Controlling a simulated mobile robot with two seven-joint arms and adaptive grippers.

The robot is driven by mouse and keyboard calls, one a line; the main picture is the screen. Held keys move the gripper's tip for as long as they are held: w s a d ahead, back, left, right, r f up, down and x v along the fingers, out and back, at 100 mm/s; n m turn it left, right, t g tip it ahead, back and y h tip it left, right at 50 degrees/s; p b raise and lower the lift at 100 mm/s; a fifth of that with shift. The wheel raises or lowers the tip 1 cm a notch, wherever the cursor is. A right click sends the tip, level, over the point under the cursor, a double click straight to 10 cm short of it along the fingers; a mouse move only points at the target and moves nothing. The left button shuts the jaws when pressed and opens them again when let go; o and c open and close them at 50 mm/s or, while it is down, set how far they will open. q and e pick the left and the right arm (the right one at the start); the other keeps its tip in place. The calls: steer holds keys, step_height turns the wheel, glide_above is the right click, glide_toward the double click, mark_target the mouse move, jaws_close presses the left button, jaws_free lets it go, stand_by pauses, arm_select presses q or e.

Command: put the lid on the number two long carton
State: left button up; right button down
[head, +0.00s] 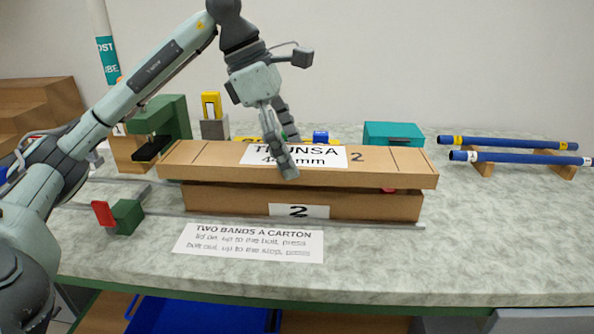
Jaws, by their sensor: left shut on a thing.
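The long cardboard lid (205,155) carries a white label and a printed 2. It lies lengthwise over the number two long carton (355,205), which has a white 2 label on its front. The lid overhangs the carton at both ends and hides its top. A dark line shows under the lid; I cannot tell whether it rests on the carton or hangs just above it. My left gripper (283,142) is shut on the lid near its middle, one finger in front of the label. My right gripper is not in view.
A green press-like device (165,122) stands behind the lid's left end. A red-and-green stop (121,215) sits front left by the metal rails. Blue rods (520,157) lie on wooden rests at right. A teal box (393,135) stands behind. The front right bench is clear.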

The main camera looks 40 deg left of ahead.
mark_target(295, 147)
arm_select(q)
steer(key=w+f, duration=0.2)
steer(key=w, duration=0.1)
steer(key=shift+a, duration=0.4)
step_height(295, 147, down, 3)
steer(key=shift+f, duration=0.6)
steer(key=o, duration=1.1)
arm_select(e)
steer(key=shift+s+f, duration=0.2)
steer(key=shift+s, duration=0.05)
arm_select(q)
steer(key=shift+r, duration=0.1)
